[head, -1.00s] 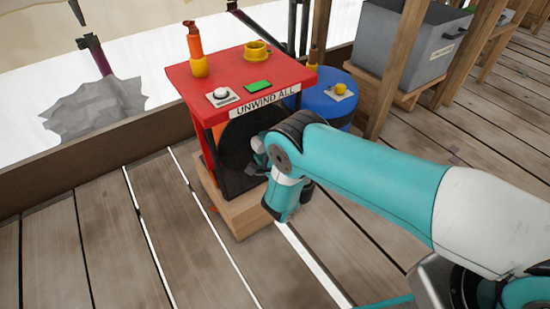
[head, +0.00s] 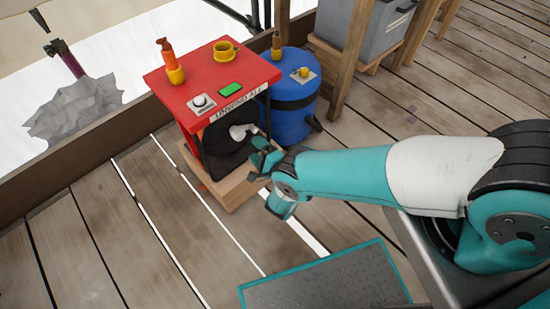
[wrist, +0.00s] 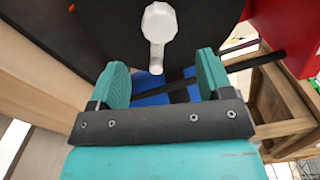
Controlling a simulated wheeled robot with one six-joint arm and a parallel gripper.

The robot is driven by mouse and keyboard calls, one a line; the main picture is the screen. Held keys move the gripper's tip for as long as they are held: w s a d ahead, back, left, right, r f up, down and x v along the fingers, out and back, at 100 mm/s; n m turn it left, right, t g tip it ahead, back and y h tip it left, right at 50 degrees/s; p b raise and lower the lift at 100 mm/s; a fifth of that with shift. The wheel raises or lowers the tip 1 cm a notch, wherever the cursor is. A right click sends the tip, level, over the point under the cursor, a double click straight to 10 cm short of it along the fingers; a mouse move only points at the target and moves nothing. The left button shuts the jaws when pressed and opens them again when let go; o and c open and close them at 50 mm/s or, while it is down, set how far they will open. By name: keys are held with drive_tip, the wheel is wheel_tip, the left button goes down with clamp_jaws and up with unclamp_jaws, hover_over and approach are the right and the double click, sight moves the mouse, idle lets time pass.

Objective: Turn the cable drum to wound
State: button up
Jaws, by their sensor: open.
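The cable drum (head: 226,155) is a dark round drum in an open-fronted stand with a red top (head: 212,76), labelled "UNWIND ALL". A white handle (head: 242,131) sticks out on the drum's face. The handle (wrist: 159,27) and the dark drum (wrist: 85,28) also show in the wrist view. My gripper (head: 264,153) is in front of the drum, just below and right of the handle. In the wrist view my gripper (wrist: 165,82) has its two teal fingers apart. The handle's lower end lies between them in the picture; I cannot tell whether it is within their reach.
On the red top are a yellow cup (head: 226,49), an orange and yellow bottle-like item (head: 171,62), a green panel (head: 230,89) and a white button (head: 199,101). A blue barrel (head: 290,118) stands close right.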

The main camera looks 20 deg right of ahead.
drive_tip(key=p+v, duration=0.5)
drive_tip(key=v, duration=0.4)
drive_tip(key=shift+p, duration=0.4)
drive_tip(key=shift+a, duration=0.1)
